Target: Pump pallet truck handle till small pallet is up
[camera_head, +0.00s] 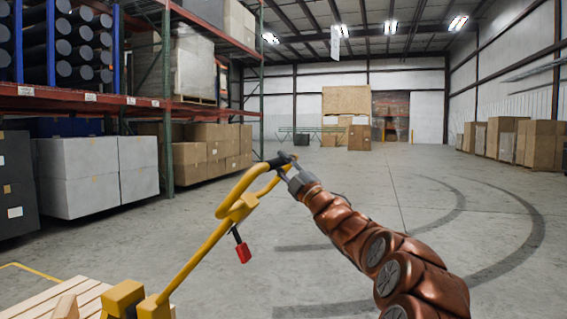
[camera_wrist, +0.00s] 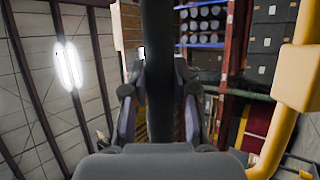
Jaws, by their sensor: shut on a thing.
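The yellow pallet truck handle (camera_head: 228,212) rises at a tilt from the yellow truck body (camera_head: 138,302) at the lower left in the head view. Its loop end has a black grip (camera_head: 274,161), and a red lever (camera_head: 243,252) hangs from its shaft. My gripper (camera_head: 291,168) is shut on the grip at the top of the loop. In the wrist view the dark grip (camera_wrist: 158,70) runs between my fingers, and the yellow handle (camera_wrist: 297,78) shows at the right. The wooden pallet (camera_head: 62,298) shows only partly at the lower left; its height off the floor cannot be told.
Red and green shelving (camera_head: 168,100) with boxes stands on the left. Large grey crates (camera_head: 85,178) sit beneath it. Cardboard boxes (camera_head: 545,143) line the right wall. The concrete floor (camera_head: 350,190) ahead and to the right is clear.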

